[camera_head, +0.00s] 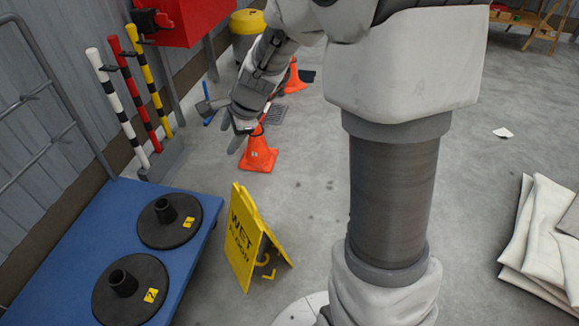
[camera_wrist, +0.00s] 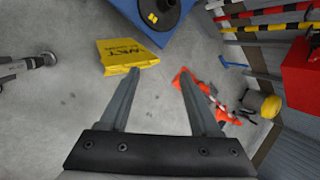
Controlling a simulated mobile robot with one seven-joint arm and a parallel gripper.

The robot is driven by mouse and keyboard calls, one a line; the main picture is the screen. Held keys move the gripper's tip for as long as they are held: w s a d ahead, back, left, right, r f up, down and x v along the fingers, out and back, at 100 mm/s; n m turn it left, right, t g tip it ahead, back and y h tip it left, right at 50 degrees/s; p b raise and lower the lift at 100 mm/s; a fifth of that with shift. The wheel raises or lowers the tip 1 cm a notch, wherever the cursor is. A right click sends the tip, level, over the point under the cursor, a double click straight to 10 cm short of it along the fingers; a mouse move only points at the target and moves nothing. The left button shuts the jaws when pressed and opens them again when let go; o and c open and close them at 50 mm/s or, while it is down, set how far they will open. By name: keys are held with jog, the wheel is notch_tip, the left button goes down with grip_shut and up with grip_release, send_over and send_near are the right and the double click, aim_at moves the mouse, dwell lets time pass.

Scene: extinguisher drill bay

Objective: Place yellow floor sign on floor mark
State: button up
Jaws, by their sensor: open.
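The yellow floor sign (camera_head: 243,238) reads "WET" and stands upright as an open A-frame on the grey floor, close to the right edge of the blue platform. It also shows in the wrist view (camera_wrist: 124,52), at the upper left, near the tip of the left finger. My gripper (camera_head: 237,138) is open and empty, above the floor and farther back than the sign. Its two fingers spread apart in the wrist view (camera_wrist: 159,73), with bare floor between them. I cannot make out a floor mark for the sign in either view.
The blue platform (camera_head: 205,230) carries two black round bases (camera_head: 170,232) with yellow number tags. An orange cone (camera_head: 258,158) stands near my gripper. Striped posts (camera_head: 118,95) and a red box (camera_head: 190,18) line the left wall. White folded sheets (camera_head: 545,240) lie at right. Middle floor is mostly clear.

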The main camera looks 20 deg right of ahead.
jog(key=s+d+r+n+h, duration=0.1)
jog(key=s+d+r+n, duration=0.1)
jog(key=s+r+n, duration=0.4)
jog(key=s+d+r+n+h, duration=0.2)
jog(key=s+r+n, duration=0.4)
jog(key=s+n, duration=0.5)
jog(key=s, duration=0.8)
jog(key=shift+s+n, duration=0.2)
jog(key=shift+n, duration=0.2)
notch_tip(320, 180, up, 20)
jog(key=p, duration=2)
jog(key=shift+r, duration=0.1)
